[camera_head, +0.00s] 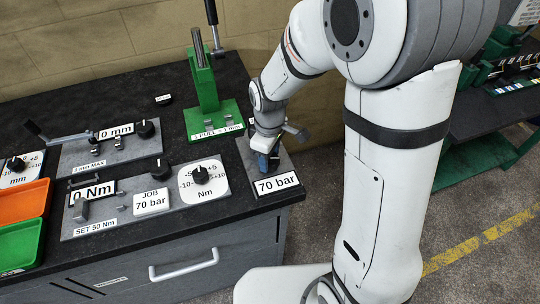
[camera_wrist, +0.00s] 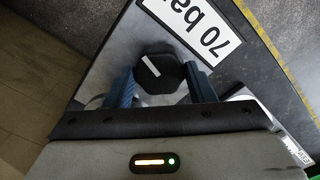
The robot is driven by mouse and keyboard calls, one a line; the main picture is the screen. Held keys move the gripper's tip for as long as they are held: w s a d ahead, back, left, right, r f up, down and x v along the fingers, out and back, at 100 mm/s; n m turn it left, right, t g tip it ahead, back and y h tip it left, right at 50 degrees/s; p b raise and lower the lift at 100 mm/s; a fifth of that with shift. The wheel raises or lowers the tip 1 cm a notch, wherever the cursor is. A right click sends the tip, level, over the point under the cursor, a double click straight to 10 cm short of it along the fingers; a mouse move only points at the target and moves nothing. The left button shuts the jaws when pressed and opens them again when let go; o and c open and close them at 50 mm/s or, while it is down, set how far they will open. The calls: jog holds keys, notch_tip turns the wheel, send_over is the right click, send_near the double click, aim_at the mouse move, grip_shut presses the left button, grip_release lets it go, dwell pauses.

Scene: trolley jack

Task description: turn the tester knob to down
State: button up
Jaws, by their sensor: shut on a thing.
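The black tester knob (camera_wrist: 161,73) sits on a grey plate beside a white "70 bar" label (camera_wrist: 195,22). It has a white pointer line, which points toward the upper left in the wrist view. My gripper (camera_wrist: 160,80) has its blue fingers on either side of the knob and is shut on it. In the head view my gripper (camera_head: 264,160) comes down on the plate (camera_head: 288,166) at the right end of the bench, behind the "70 bar" label (camera_head: 276,184). The knob is hidden there by the gripper.
A green press stand (camera_head: 205,85) stands behind and left of my gripper. A dial with a black knob (camera_head: 201,185) marked Nm is to the left. Other panels with knobs and levers, plus orange (camera_head: 22,203) and green (camera_head: 22,246) trays, lie farther left.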

jog(key=shift+n, duration=0.3)
jog(key=o, duration=1)
jog(key=shift+c, duration=0.2)
jog(key=shift+r, duration=0.1)
notch_tip(320, 180, up, 8)
jog(key=shift+f+b, duration=0.15)
jog(key=shift+b, duration=0.15)
